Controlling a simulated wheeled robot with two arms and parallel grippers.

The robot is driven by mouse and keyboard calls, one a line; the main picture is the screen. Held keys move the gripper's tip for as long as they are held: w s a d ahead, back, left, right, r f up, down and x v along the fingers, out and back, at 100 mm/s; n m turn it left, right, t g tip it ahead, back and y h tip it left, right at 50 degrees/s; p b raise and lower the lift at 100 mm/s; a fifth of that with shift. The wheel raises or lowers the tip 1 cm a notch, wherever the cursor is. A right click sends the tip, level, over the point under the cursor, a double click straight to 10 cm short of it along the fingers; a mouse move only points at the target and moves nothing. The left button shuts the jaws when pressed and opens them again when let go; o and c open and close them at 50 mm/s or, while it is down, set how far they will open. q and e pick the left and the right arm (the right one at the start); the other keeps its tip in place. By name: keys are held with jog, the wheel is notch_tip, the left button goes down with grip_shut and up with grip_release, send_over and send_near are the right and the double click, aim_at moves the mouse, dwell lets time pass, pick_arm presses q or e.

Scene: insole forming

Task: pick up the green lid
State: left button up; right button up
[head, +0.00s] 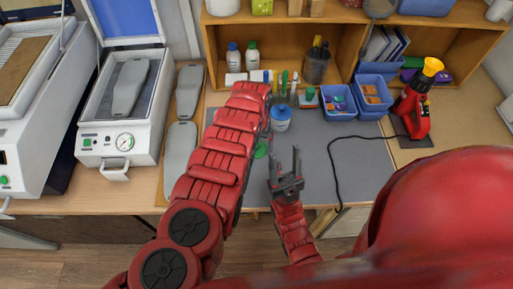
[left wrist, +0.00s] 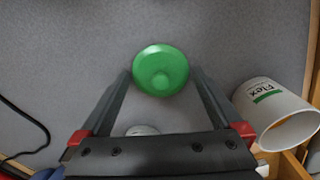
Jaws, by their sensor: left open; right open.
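In the head view only a sliver of the lid (head: 261,151) shows beside my left arm. My left gripper (left wrist: 160,76) is open, its two fingers pointing toward the lid from either side; I cannot tell whether they touch it. In the head view my left arm hides the left gripper's fingers. My right gripper (head: 284,164) is open and empty over the mat, right of the lid.
A white container marked Flex (left wrist: 274,115) lies close to the left gripper. A blue-lidded jar (head: 281,119), blue bins (head: 339,101) and a red tool (head: 414,102) with a black cable stand toward the back. A wooden shelf (head: 287,68) bounds the mat. The right-hand mat is mostly clear.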

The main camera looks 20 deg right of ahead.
pick_arm(q)
jog(key=c, duration=1)
jog(key=shift+r, duration=0.15)
